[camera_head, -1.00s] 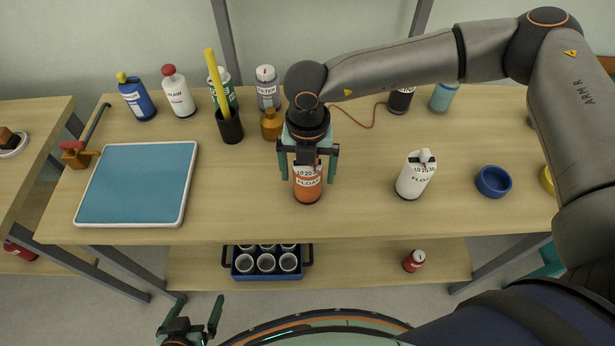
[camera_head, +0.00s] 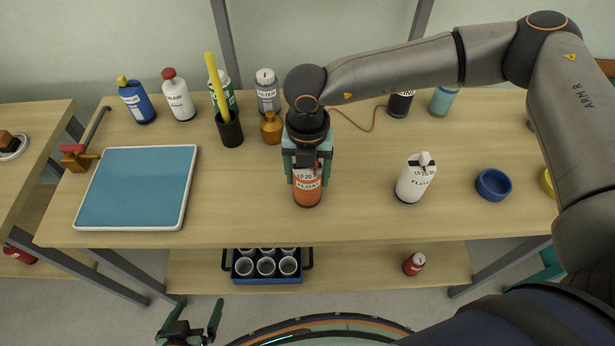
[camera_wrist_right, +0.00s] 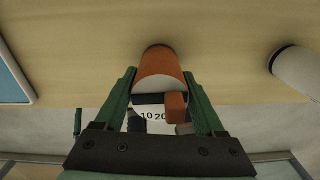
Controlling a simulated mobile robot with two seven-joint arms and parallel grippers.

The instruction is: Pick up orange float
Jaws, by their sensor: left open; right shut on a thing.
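The orange float (camera_head: 308,189) stands upright on the wooden table, an orange bottle with a white label band reading FLOAT. My right gripper (camera_head: 307,178) comes down from above and is shut on its upper part, hiding the top. In the right wrist view the orange float (camera_wrist_right: 161,66) sits between the two green fingers of the right gripper (camera_wrist_right: 160,98), with its white band and numbers showing. My left gripper (camera_head: 197,322) is open and empty, low in front of the table at the bottom of the head view.
A white float (camera_head: 413,180) stands to the right, with a blue bowl (camera_head: 493,184) beyond it. A blue-topped tray (camera_head: 138,188) lies left. A black cup (camera_head: 230,130) with a yellow stick and several bottles stand behind. Bare table surrounds the orange float.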

